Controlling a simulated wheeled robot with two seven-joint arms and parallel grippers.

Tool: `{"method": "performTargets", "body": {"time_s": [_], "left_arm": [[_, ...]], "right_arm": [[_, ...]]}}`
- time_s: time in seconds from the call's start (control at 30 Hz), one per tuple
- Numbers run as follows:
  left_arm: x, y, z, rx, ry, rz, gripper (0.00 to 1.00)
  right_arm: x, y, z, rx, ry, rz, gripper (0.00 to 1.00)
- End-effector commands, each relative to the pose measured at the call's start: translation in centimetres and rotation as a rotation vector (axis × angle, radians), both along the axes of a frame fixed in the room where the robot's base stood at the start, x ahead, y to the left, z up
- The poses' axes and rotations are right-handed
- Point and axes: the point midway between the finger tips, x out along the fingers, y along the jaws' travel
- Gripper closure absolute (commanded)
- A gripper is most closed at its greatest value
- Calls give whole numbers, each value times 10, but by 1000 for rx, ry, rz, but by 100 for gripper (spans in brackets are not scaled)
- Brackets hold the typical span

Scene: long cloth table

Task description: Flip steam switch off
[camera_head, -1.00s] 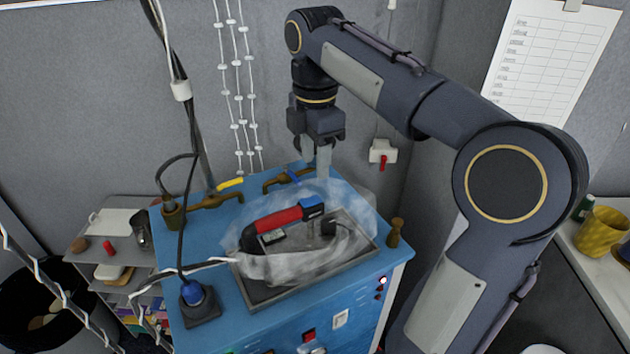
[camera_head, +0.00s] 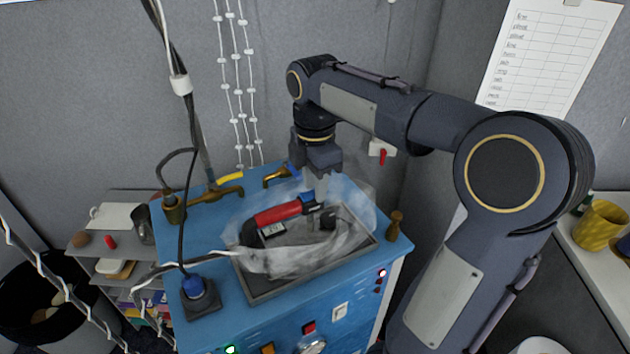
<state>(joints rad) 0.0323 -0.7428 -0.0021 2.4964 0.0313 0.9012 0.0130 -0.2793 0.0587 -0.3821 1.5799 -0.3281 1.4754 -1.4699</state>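The blue steam station (camera_head: 222,318) has several controls on its front face. A red switch (camera_head: 309,327), a white rocker switch (camera_head: 340,311) and an orange switch (camera_head: 267,348) show there; I cannot read which is the steam switch. An iron with a red handle (camera_head: 278,213) rests in the grey tray, wrapped in whitish translucent steam. My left gripper is not in view.
A grey tray (camera_head: 262,293) sits on the station top, with brass taps (camera_head: 218,195) behind it and a wooden peg (camera_head: 395,225) to its right. A wall switch with a red lever (camera_head: 382,155) is behind. Cables hang at left. A yellow cup (camera_head: 600,226) stands far right.

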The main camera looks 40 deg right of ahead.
Motion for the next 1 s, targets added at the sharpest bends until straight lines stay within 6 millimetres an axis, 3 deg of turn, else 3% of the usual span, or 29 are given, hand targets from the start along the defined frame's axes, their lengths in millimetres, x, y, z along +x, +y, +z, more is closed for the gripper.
{"method": "performTargets", "body": {"time_s": [0.03,0.23,0.37,0.67,0.97,1.0], "left_arm": [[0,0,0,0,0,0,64],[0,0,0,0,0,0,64],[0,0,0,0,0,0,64],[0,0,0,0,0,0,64],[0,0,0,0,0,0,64],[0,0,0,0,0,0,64]], "right_arm": [[0,0,0,0,0,0,75],[0,0,0,0,0,0,100],[0,1,0,-21,6,3,100],[1,8,1,-242,46,3,100],[1,8,2,-257,47,1,100],[1,8,2,-257,47,1,76]]}}
